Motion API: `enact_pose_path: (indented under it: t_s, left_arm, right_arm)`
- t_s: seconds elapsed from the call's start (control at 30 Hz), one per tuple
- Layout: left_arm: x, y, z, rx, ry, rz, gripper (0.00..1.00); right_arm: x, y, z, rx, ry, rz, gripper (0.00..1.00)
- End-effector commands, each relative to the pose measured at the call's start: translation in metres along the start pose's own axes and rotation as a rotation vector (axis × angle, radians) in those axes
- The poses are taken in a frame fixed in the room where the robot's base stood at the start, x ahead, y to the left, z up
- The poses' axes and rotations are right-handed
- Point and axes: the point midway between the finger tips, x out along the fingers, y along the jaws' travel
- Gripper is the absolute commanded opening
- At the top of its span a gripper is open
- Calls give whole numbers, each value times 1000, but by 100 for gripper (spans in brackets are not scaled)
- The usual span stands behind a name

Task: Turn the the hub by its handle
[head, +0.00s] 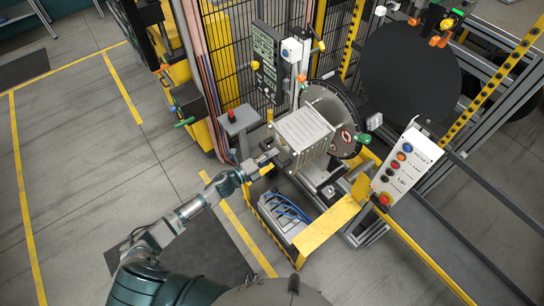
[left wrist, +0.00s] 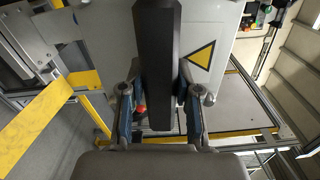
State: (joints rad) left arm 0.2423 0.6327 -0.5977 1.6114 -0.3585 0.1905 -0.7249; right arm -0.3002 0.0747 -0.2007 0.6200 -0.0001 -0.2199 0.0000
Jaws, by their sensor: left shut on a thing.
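The hub (head: 345,112) is a round grey disc with a dark rim, standing behind a light grey ribbed box (head: 303,128) in the middle of the head view. My left gripper (head: 277,156) reaches in from the lower left to the left side of that box. In the left wrist view the dark bar-shaped handle (left wrist: 158,45) runs down between the two fingers of my left gripper (left wrist: 158,105). The gripper is shut on it. In the head view the handle is mostly hidden at the gripper. My right gripper is not in view.
A white button panel (head: 407,167) stands to the right of the hub. A yellow frame (head: 328,232) and a low grey box with blue hoses (head: 284,215) lie in front. A post with a red button (head: 238,120) is at the left. Open floor (head: 70,130) lies further left.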

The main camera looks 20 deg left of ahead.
Motion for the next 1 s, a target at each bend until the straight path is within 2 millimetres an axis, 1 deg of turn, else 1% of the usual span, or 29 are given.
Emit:
enact_pose_path:
  t_s: [0.03, 0.4, 0.6, 1.0]
  left_arm:
    - [-2, 6, 1, 45, -3, 9, 0]
    - [-2, 6, 0, 332, 0, 10, 0]
    - [-2, 6, -1, 413, 1, 11, 0]
    - [-2, 7, -2, 513, 4, 11, 0]
  right_arm:
    - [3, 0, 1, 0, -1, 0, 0]
    - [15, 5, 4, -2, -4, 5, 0]
    - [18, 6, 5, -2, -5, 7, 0]
    - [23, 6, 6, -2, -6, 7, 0]
